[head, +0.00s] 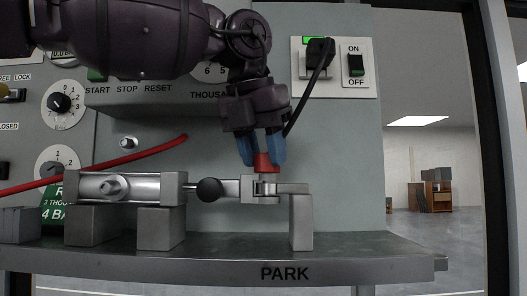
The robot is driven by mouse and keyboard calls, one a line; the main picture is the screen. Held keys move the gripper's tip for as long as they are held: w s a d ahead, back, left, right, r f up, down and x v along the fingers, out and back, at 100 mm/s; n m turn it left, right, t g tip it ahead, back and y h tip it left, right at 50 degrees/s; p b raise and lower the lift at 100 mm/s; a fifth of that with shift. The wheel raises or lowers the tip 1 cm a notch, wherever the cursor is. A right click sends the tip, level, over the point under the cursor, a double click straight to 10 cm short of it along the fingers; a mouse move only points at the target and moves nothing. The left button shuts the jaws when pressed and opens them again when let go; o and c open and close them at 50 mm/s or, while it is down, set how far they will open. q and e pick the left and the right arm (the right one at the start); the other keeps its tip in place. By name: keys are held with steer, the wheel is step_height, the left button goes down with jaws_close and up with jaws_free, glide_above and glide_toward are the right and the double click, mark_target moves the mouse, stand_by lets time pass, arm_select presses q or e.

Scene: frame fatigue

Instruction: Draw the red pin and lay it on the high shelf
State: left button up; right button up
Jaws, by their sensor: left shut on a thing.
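The red pin (265,163) stands upright in the grey metal clevis (263,188) on the bench, its red head showing above the joint. My left gripper (263,150) comes down from above, and its blue fingertips are closed on either side of the red head. The pin's lower part is hidden in the joint. The high shelf cannot be made out for certain; a grey ledge (170,97) with the START, STOP and RESET lettering runs behind my left arm. My right gripper does not show.
A silver cylinder (125,187) on blocks lies left of the joint, with a black knob (209,190) between. A black lever (318,60) and switch are at upper right. The bench edge marked PARK (340,270) is clear at right.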

arm_select(q)
steer(key=shift+r+p, duration=0.8)
steer(key=shift+r, duration=0.4)
steer(key=shift+w+p+v, duration=0.15)
steer(key=shift+p+v, duration=0.2)
steer(key=shift+v, duration=0.4)
steer(key=shift+w+p+v, duration=0.1)
steer(key=shift+p+v, duration=0.2)
steer(key=shift+v, duration=0.45)
steer(key=shift+d+r, duration=0.2)
steer(key=shift+d, duration=0.05)
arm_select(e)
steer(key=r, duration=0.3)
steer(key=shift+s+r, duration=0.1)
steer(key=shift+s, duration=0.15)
arm_select(q)
steer(key=shift+r+p, duration=0.35)
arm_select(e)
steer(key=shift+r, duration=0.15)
arm_select(q)
steer(key=shift+a, duration=0.1)
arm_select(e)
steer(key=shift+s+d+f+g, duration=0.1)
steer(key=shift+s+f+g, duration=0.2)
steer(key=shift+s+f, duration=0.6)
arm_select(q)
steer(key=shift+r, duration=0.15)
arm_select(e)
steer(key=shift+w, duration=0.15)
